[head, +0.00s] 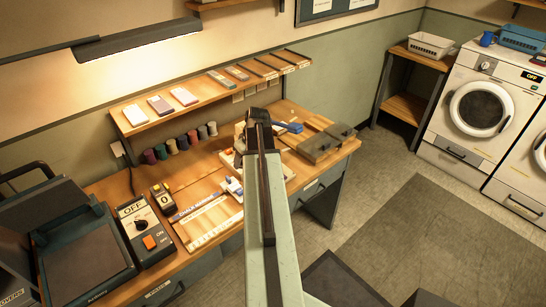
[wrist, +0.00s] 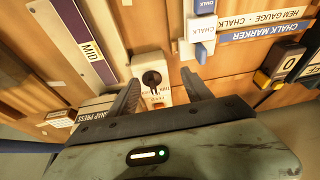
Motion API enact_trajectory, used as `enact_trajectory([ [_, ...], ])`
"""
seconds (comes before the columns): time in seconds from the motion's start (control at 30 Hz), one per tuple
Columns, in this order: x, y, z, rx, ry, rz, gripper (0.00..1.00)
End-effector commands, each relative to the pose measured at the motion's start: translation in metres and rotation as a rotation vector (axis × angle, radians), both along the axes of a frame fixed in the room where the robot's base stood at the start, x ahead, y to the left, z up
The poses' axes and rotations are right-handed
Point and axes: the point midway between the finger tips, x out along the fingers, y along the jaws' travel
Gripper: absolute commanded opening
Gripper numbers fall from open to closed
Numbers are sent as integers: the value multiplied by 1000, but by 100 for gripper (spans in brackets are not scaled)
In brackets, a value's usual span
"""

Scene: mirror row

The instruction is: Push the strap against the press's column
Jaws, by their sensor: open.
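My gripper (wrist: 161,77) is open in the wrist view, its two dark fingers spread apart. Between and beyond the fingertips is a white plate with a round black knob (wrist: 152,78); I cannot tell if the fingers touch it. A "SNAP PRESS" label (wrist: 95,117) shows at lower left, partly behind my gripper. A long purple and white strip marked "MID" (wrist: 82,38) lies left of the fingers; I cannot tell if it is the strap. In the head view a pale press-like device (head: 239,131) is partly hidden behind my arm. Its column is not clear, and my fingers are hidden there.
A blue-white chalk holder (wrist: 202,32) is right of the fingers, near the chalk marker gauge (wrist: 265,25). The bench also holds thread spools (head: 183,142), an OFF switch box (head: 146,238) and grey boxes (head: 318,147).

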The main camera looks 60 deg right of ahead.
Motion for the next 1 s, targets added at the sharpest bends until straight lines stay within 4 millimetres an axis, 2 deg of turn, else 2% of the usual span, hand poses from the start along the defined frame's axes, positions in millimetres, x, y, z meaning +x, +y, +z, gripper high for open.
enact_trajectory([
  [0.03, -20, -29, -2, -12, -13, -26, 58],
  [0.1, -43, -56, -1, -30, -30, -44, 58],
  [0.23, -69, -84, -1, -53, -46, -63, 58],
  [0.33, -76, -91, 0, -58, -50, -67, 58],
  [0.67, -76, -90, -1, -58, -50, -68, 58],
  [0.87, -71, -93, -19, -58, -50, -68, 58],
  [1.0, -63, -95, -42, -58, -50, -68, 58],
])
